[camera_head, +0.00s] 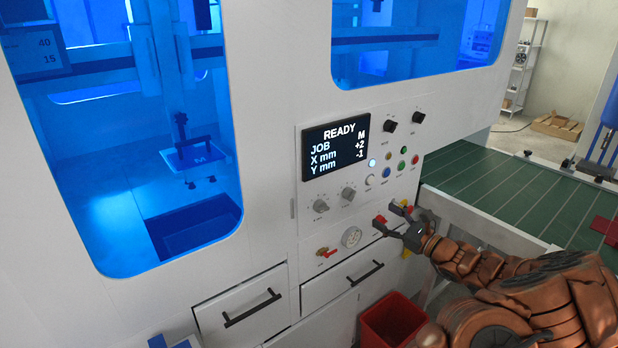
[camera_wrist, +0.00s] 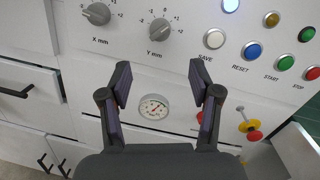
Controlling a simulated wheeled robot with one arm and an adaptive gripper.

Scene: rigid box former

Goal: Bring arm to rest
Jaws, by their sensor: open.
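My gripper (camera_head: 396,226) is at the lower right of the white machine's control panel, in front of a red-and-yellow control. In the wrist view my gripper (camera_wrist: 160,88) is open, with nothing between its fingers. Beyond the fingers are the panel face and a round gauge (camera_wrist: 154,107). The gauge (camera_head: 351,237) also shows in the head view, left of my gripper. My copper-coloured arm reaches in from the lower right.
The display (camera_head: 336,148) reads READY, JOB M, X mm +2, Y mm -1. Below are drawers with black handles (camera_head: 252,307) and a red bin (camera_head: 392,318). A green slatted conveyor (camera_head: 500,185) lies at right.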

